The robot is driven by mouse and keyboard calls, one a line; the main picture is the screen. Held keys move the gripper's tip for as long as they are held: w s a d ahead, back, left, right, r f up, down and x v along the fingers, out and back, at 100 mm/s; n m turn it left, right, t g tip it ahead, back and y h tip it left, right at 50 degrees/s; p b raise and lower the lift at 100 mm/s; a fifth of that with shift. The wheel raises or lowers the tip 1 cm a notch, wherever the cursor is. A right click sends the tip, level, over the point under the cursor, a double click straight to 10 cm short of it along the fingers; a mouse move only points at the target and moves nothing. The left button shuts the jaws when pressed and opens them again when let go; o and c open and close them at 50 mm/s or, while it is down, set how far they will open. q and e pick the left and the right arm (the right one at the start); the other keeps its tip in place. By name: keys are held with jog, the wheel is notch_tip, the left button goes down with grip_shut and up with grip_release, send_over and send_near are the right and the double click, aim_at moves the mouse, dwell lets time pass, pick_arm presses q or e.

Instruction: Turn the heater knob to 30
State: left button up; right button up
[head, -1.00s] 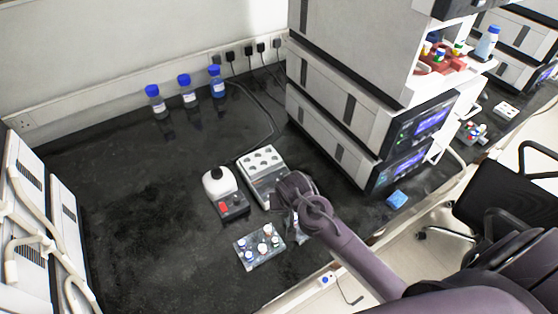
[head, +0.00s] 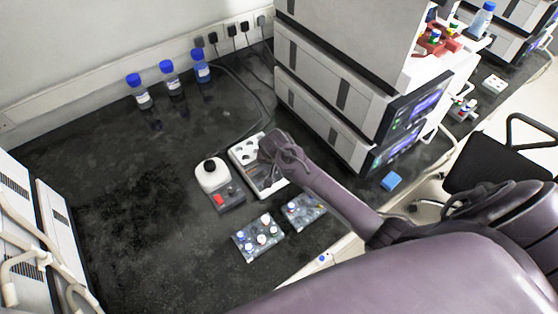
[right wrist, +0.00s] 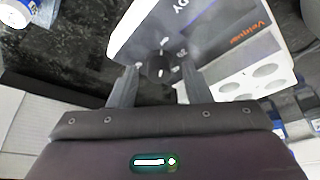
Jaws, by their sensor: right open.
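The heater (head: 240,154) is a white block with round holes on top and a grey front panel, on the black bench. My right gripper (head: 270,172) is over its panel and hides the knob in the head view. The small dark knob (right wrist: 158,67) lies between the two open fingers of my right gripper (right wrist: 157,78). I cannot tell whether the fingers touch it, and its setting is not readable. My left gripper is not in view.
A small mixer (head: 213,175) with a red switch stands close left of the heater. Vial racks (head: 258,238) (head: 305,210) are in front. Stacked instruments (head: 335,105) stand to the right. Blue-capped bottles (head: 172,80) line the back wall.

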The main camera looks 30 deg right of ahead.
jog(key=shift+s, duration=0.1)
grip_shut()
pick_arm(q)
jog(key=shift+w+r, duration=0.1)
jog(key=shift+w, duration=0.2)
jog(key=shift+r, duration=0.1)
pick_arm(e)
jog(key=shift+m, duration=0.3)
jog(key=m+h+p, duration=0.1)
jog(key=m, duration=0.1)
jog(key=shift+a+r+m+g, duration=0.1)
jog(key=shift+r+m+g, duration=0.05)
jog(key=shift+m+g, duration=0.2)
jog(key=m, duration=0.1)
jog(key=m+g+p, duration=0.1)
jog(key=shift+w+m, duration=0.25)
jog(key=shift+m, duration=0.1)
jog(key=m+g, duration=0.1)
jog(key=m, duration=0.1)
jog(key=shift+m+h, duration=0.3)
jog(key=shift+h, duration=0.1)
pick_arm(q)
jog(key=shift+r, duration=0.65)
pick_arm(e)
jog(key=shift+w+m+g, duration=0.1)
jog(key=shift+m+g, duration=0.55)
jog(key=shift+m, duration=0.85)
pick_arm(q)
jog(key=shift+b, duration=0.3)
